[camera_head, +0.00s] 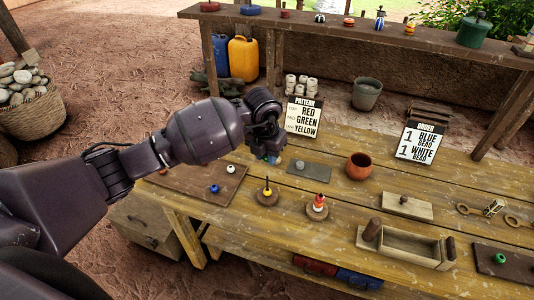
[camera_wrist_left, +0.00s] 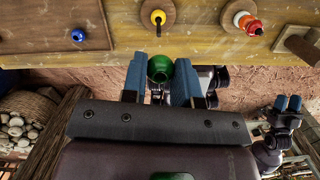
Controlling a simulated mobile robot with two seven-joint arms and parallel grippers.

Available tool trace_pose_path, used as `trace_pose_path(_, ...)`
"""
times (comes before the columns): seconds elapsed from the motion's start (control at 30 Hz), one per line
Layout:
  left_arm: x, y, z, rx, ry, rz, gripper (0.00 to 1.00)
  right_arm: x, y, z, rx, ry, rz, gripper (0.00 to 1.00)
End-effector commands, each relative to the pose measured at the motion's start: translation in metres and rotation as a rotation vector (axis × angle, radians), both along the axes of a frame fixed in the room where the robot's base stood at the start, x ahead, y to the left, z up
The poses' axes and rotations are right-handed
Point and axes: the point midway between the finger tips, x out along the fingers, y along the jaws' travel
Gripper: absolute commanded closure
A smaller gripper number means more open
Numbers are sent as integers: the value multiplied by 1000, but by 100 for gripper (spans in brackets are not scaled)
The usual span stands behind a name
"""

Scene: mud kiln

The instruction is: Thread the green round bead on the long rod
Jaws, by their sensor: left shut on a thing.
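My left gripper (camera_head: 271,157) is shut on the green round bead (camera_wrist_left: 160,68), held between its blue-tipped fingers in the left wrist view. The arm hides most of the bead in the head view. A rod (camera_head: 267,180) stands upright on a round wooden base with a yellow bead (camera_head: 267,192) low on it. A second round base beside it carries a stack of white, orange and red beads (camera_head: 319,202). The held bead is apart from both rods. My right gripper (camera_wrist_left: 287,104) shows at the right of the left wrist view; its opening is unclear.
A brown board (camera_head: 187,182) holds a blue bead (camera_head: 214,188) and a white bead (camera_head: 231,168). A clay pot (camera_head: 359,166), an open wooden box (camera_head: 411,245) and another green bead (camera_head: 499,258) are to the right. Pattern (camera_head: 303,115) and order (camera_head: 419,142) signs stand at the back.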

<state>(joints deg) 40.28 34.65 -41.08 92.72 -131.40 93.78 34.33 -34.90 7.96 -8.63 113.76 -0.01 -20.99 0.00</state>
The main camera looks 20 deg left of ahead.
Motion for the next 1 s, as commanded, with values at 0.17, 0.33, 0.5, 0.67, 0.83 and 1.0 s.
trace_pose_path(0.17,0,0,-16,0,1,1,94,3,0,-9,-3,-4,3,57)
trace_pose_path(0.33,0,0,-30,1,3,1,94,6,0,-16,-4,-10,7,57)
trace_pose_path(0.5,0,0,-42,0,2,1,94,7,0,-23,-4,-10,8,57)
trace_pose_path(0.67,0,0,-49,0,2,1,94,6,0,-28,-4,-6,8,57)
trace_pose_path(0.83,0,0,-50,0,1,1,94,2,-1,-31,-4,2,6,57)
trace_pose_path(1.0,0,0,-49,0,1,1,94,-3,-2,-34,-5,13,3,57)
